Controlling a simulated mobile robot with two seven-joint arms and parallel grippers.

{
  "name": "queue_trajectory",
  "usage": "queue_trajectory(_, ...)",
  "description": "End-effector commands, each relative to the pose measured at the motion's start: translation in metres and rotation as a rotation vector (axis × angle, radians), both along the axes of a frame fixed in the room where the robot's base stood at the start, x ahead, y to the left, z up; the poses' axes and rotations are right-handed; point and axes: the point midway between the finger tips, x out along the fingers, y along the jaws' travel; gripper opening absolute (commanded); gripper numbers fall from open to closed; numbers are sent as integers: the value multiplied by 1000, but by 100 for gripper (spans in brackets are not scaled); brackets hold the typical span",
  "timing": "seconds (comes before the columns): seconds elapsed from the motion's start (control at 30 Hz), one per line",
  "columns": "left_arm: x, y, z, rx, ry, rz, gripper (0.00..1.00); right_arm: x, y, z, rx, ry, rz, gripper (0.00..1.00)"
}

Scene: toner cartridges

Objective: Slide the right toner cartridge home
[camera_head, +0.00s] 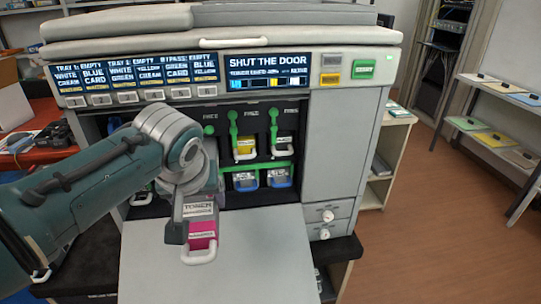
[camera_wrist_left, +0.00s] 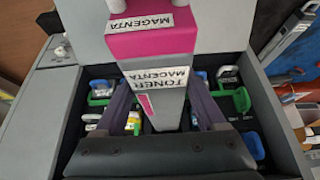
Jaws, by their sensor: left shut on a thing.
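My left gripper (camera_head: 188,212) is shut on a grey toner cartridge with a magenta end (camera_head: 203,236), labelled TONER and MAGENTA. A white loop handle sticks out at its near end. In the left wrist view the cartridge (camera_wrist_left: 152,45) lies between the two fingers of the gripper (camera_wrist_left: 160,100). It is held in front of the printer's open bay, above the lowered door (camera_head: 215,270). In the bay a yellow cartridge (camera_head: 245,148) and another to its right (camera_head: 284,150) sit under green levers. The arm hides the bay's left part. My right gripper is not in view.
The printer screen (camera_head: 265,73) reads SHUT THE DOOR. A shelf with coloured trays (camera_head: 495,138) stands at the right. The floor (camera_head: 430,220) between is clear.

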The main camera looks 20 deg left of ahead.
Motion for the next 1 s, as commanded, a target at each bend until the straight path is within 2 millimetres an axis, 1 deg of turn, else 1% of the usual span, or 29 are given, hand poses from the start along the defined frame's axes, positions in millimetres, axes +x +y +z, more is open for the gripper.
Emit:
queue_trajectory(0.17, 2, 1, 1, 1, -4, 0, 0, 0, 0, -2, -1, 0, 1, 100)
queue_trajectory(0.8, 28, 17, -1, 1, -4, 0, 0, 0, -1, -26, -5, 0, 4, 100)
queue_trajectory(1.0, 32, 19, 1, 0, -4, 0, 0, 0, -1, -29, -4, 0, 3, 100)
